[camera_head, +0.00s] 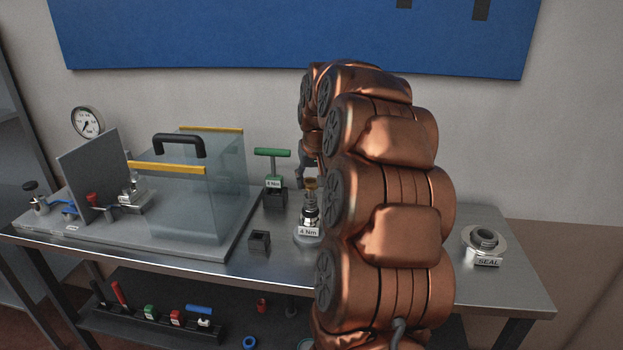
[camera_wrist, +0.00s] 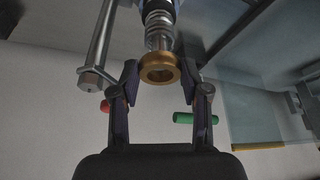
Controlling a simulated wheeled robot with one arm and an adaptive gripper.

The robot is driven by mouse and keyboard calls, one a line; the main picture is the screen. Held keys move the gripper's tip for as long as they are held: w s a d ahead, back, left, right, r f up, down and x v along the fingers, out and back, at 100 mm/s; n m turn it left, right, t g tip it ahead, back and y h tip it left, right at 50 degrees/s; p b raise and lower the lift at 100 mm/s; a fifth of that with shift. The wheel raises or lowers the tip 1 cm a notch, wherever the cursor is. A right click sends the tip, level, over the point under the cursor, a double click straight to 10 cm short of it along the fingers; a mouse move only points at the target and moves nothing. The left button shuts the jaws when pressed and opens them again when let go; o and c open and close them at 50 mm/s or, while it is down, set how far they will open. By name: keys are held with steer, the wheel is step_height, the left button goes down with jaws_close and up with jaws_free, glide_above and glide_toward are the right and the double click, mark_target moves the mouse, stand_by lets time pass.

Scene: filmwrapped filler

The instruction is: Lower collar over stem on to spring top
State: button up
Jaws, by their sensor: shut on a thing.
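The brass collar (camera_wrist: 158,74) is a thick ring between the two fingertips of my gripper (camera_wrist: 160,80), which is shut on it in the wrist view. A silver spring around a stem (camera_wrist: 159,36) shows just beyond the collar, roughly in line with it. In the head view the collar (camera_head: 311,184) sits at the top of the silver valve body (camera_head: 310,213), on a round base tagged "4 Nm". My gripper (camera_head: 308,177) is there too, partly hidden by my arm. I cannot tell whether the collar touches the spring or how far the stem enters it.
A green-handled tool (camera_head: 272,155) in a dark holder stands just left of the valve. A small dark block (camera_head: 259,242) lies in front. A clear-walled box (camera_head: 215,185) fills the left bench. A "SEAL" ring dish (camera_head: 484,242) is at right; bench beside it is clear.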

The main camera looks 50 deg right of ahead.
steer(key=shift+f+b, duration=0.8)
steer(key=shift+f, duration=0.5)
steer(key=o, duration=1.3)
steer(key=shift+r, duration=0.1)
steer(key=v, duration=1.2)
steer(key=shift+d, duration=0.1)
